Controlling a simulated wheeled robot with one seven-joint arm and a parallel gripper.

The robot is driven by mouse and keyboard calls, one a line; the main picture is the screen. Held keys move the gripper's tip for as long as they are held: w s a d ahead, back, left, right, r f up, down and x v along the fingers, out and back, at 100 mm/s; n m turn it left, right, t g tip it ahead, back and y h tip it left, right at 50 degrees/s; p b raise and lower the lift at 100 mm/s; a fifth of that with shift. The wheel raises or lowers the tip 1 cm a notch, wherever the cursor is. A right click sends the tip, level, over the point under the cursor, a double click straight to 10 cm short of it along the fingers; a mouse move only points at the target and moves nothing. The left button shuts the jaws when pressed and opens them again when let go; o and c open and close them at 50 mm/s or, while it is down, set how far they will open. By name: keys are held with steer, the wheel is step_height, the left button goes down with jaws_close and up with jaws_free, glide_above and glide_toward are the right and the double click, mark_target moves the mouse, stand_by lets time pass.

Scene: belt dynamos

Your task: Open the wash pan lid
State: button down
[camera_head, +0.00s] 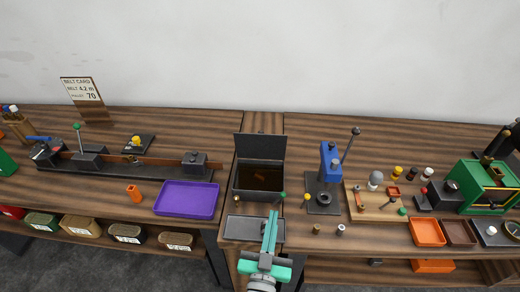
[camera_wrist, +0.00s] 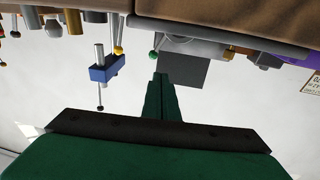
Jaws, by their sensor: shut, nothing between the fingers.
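The wash pan (camera_head: 236,182) is a dark square box with brownish liquid inside, in the middle of the bench. Its lid (camera_head: 260,146) stands raised at the back edge, so the pan is open on top. A grey panel, likely the lid (camera_wrist: 185,72), shows in the wrist view beyond my fingertips. A green ball knob (camera_head: 282,195) is at the pan's front right; it also shows in the wrist view (camera_wrist: 153,54). My gripper (camera_head: 273,214) is shut and empty, in front of the pan near the knob. It shows shut in the wrist view (camera_wrist: 161,76).
A flat grey tray (camera_head: 243,228) lies in front of the pan, partly behind my gripper. A purple tray (camera_head: 187,200) is to the left. A blue-headed press (camera_head: 330,163) stands close on the right, with a wooden board (camera_head: 372,213) of small parts beyond.

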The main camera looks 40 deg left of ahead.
steer(key=n+y, duration=0.1)
steer(key=y, duration=0.1)
glide_toward(261, 139)
steer(key=x, duration=0.6)
steer(key=shift+w+a+f, duration=0.15)
steer(key=shift+w+f, duration=0.1)
steer(key=shift+w+r, duration=0.1)
steer(key=x, duration=0.2)
steer(key=shift+w+a+r, duration=0.15)
steer(key=shift+r, duration=0.15)
steer(key=shift+w+a+r, duration=0.1)
steer(key=shift+w+a, duration=0.15)
steer(key=shift+w, duration=0.2)
